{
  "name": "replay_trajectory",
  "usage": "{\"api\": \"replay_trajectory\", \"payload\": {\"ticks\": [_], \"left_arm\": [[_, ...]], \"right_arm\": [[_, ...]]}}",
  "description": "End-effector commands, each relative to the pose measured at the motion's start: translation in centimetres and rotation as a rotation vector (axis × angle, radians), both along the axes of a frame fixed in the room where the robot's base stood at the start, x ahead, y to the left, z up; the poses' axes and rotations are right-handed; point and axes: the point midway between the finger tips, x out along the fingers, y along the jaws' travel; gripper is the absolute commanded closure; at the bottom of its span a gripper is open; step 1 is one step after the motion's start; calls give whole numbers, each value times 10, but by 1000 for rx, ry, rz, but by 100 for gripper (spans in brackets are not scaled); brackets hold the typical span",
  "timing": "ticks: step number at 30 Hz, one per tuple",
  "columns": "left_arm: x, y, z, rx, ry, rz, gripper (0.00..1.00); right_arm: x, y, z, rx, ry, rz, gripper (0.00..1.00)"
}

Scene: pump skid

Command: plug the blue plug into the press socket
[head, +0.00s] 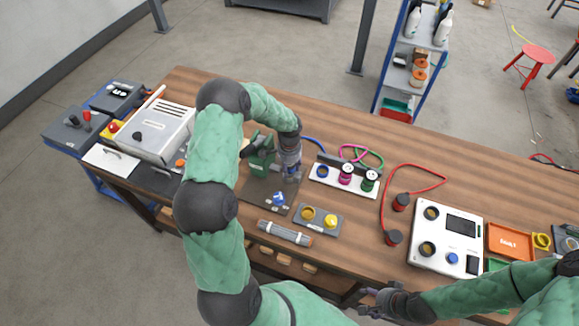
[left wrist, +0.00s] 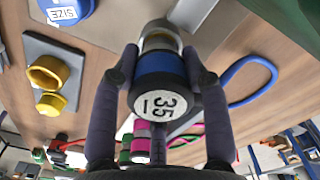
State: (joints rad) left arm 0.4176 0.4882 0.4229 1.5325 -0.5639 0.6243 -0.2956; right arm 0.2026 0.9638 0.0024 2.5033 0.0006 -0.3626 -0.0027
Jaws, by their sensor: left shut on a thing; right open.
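The blue plug (left wrist: 160,75) has a black end cap marked "35" and a metal front part. My left gripper (left wrist: 163,80) is shut on it; in the head view this gripper (head: 291,178) is beside the green press (head: 262,150), over the press's dark base (head: 255,198). The plug's front end points away from the wrist camera, toward a grey surface. I cannot tell whether it touches or enters a socket; the arm and plug hide that spot. The blue cable (left wrist: 262,80) loops beside the plug. My right gripper (head: 371,301) is open and empty at the table's front edge.
A white rack (head: 330,188) holds a pink plug (head: 346,173) and a green plug (head: 369,180). A plate with two yellow sockets (head: 318,222) lies in front. A blue block marked "SIZE" (left wrist: 65,10) sits near the press. A white panel (head: 440,250) stands right.

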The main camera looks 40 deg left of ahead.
Motion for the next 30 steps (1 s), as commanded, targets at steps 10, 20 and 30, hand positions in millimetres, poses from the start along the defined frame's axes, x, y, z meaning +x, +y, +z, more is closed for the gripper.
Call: {"api": "replay_trajectory", "payload": {"ticks": [10, 20, 30], "left_arm": [[0, 0, -7, 0, 0, 0, 94], [0, 0, -12, 0, 0, 0, 94], [0, 0, -18, 0, 0, 0, 94]], "right_arm": [[0, 0, -5, 0, 0, 0, 36], [0, 0, -10, 0, 0, 0, 36], [0, 0, -14, 0, 0, 0, 36]]}}
